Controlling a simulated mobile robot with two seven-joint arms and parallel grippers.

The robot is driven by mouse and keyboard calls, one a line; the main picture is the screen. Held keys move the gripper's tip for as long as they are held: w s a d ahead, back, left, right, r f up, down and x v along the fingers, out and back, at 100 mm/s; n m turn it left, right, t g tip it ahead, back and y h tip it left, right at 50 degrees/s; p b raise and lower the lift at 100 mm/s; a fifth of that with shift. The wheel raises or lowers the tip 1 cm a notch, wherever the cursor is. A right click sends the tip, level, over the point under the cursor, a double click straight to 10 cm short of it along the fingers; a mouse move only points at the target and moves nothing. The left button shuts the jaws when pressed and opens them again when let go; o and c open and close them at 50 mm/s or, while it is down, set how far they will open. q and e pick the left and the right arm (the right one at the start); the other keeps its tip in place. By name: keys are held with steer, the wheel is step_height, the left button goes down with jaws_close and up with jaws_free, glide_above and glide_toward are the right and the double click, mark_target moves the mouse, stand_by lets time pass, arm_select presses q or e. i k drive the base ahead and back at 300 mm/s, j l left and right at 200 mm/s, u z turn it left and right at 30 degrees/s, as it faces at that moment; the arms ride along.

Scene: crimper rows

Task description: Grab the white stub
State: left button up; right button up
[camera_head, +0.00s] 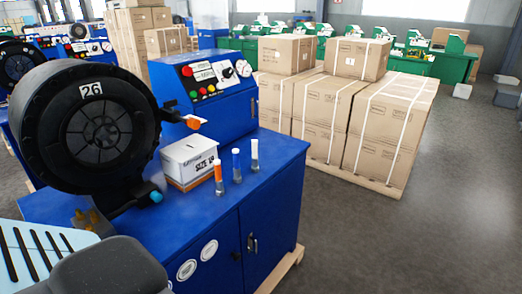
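The white stub (254,154) stands upright on the blue cabinet top (285,152), near its front right edge. It has a white upper part and a grey lower part. Nothing touches or covers the white stub. Neither my left nor my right gripper shows in the head view.
A white box (189,160) sits behind the stubs, left of the white one. The black crimper (90,128) marked 26 fills the left side. A blue control panel (216,86) stands behind. Stacked cartons (335,112) stand right; grey floor (440,200) is free.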

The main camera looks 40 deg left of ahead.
mark_target(254, 159)
steer(key=i+l+u, duration=0.1)
steer(key=i+u, duration=0.3)
steer(key=i+l+u, duration=0.25)
steer(key=i+u, duration=0.15)
steer(key=i+l+u, duration=0.65)
steer(key=l+u, duration=0.15)
steer(key=i+l+u, duration=0.15)
steer(key=l, duration=0.15)
steer(key=i+l+u, duration=0.2)
steer(key=l, duration=0.15)
steer(key=k, duration=0.05)
